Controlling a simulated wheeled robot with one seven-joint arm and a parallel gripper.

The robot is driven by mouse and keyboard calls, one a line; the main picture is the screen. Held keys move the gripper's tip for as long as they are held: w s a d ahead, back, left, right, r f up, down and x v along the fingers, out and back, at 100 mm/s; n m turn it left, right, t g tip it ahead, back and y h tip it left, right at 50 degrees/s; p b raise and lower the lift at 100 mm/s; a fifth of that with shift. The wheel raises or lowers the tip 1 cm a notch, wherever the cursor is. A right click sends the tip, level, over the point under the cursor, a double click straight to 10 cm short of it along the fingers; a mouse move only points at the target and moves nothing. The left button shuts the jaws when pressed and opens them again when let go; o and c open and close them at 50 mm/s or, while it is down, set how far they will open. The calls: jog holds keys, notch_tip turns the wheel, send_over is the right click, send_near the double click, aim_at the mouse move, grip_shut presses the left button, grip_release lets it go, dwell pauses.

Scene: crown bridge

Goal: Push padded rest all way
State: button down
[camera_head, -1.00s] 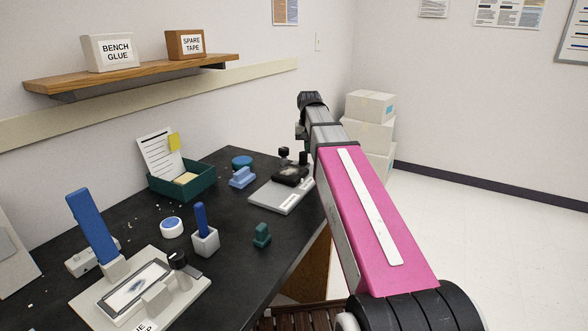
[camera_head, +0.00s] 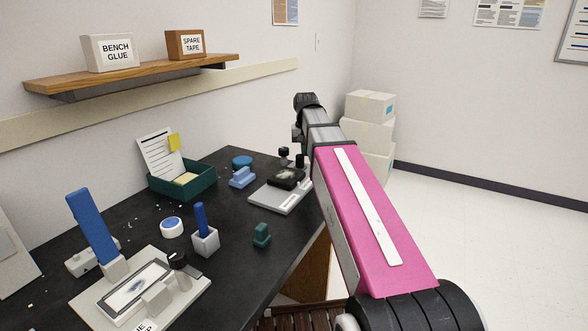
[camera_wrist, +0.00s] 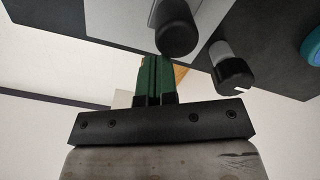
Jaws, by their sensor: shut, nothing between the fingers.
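A grey fixture (camera_head: 279,198) stands near the bench's right edge, with a black block (camera_head: 287,178) on it and two black knobs behind. The black block may be the padded rest; I cannot tell for certain. My gripper (camera_wrist: 154,62) shows in the wrist view with its green fingers shut and empty. A dark rounded knob (camera_wrist: 177,30) is close beside the fingertips there, and a black-capped pale post (camera_wrist: 231,70) is to their right. I cannot tell whether the fingers touch anything. In the head view my arm hides part of the fixture's right side.
The black bench (camera_head: 232,275) also holds a second fixture with a framed plate (camera_head: 190,301), a blue-handled tool in a grey cube (camera_head: 205,241), a small green piece (camera_head: 262,235), blue blocks (camera_head: 242,177) and a green tray (camera_head: 183,183). White boxes (camera_head: 368,108) stand behind.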

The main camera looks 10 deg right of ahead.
aim_at(294, 169)
jog(key=shift+s+a, duration=0.8)
jog(key=shift+s, duration=0.35)
jog(key=shift+s+a, duration=0.85)
jog(key=shift+s, duration=0.3)
jog(key=shift+s+a, duration=0.8)
jog(key=shift+s, duration=0.35)
jog(key=shift+w, duration=0.1)
jog(key=shift+w+d, duration=0.45)
jog(key=shift+w, duration=0.1)
notch_tip(294, 169, up, 7)
dwell(0.7)
jog(key=shift+s, duration=0.1)
